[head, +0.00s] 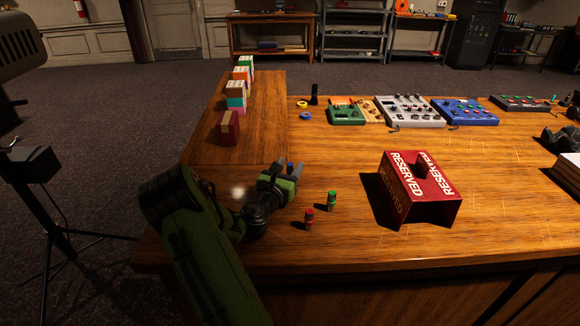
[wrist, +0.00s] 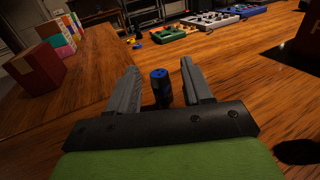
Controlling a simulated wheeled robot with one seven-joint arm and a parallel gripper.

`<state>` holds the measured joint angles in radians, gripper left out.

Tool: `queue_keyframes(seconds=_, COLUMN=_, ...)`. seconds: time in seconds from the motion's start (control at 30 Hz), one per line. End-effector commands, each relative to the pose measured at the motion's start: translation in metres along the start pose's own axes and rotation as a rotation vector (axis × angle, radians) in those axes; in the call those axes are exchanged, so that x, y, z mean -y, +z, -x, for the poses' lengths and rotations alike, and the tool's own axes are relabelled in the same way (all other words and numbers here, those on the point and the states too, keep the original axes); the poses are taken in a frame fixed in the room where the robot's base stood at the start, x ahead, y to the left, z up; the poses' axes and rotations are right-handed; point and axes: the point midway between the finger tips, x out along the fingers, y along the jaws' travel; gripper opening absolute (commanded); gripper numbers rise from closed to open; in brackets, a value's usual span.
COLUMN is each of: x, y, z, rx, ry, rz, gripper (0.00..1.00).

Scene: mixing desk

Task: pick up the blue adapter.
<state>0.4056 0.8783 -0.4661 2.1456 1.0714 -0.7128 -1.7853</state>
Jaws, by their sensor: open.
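The blue adapter (wrist: 161,87) is a small upright cylinder with a blue top and dark bands. The fingers are apart, and I see a gap on the left side of the adapter. In the head view my green gripper (head: 286,168) is low over the desk's left part, and only the blue top of the adapter (head: 290,165) shows beside the fingers. The adapter's lower part is partly hidden by the gripper body in the wrist view.
A red adapter (head: 309,217) and a green adapter (head: 331,201) stand to the right of my gripper. A red RESERVED block (head: 437,205) is farther right. Coloured boxes (head: 229,128) line the left side. Mixers and pedals (head: 409,110) sit along the back.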

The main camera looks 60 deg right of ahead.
Motion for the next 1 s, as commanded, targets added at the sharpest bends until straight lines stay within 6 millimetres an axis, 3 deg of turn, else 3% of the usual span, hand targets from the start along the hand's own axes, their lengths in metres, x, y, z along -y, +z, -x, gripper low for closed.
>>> queue_keyframes(seconds=0.1, x=0.000, y=0.002, z=-0.012, rx=0.000, ry=0.001, rz=0.000, gripper=0.50)
queue_keyframes(seconds=0.3, x=-0.001, y=0.000, z=-0.012, rx=-0.001, ry=0.002, rz=0.001, gripper=0.49)
queue_keyframes(seconds=0.63, x=-0.001, y=0.000, z=-0.011, rx=-0.001, ry=0.002, rz=0.001, gripper=0.00)
queue_keyframes(seconds=0.87, x=-0.001, y=0.002, z=-0.011, rx=0.000, ry=0.001, rz=0.000, gripper=0.00)
queue_keyframes(seconds=1.0, x=-0.001, y=0.027, z=-0.011, rx=0.002, ry=0.001, rz=-0.002, gripper=0.00)
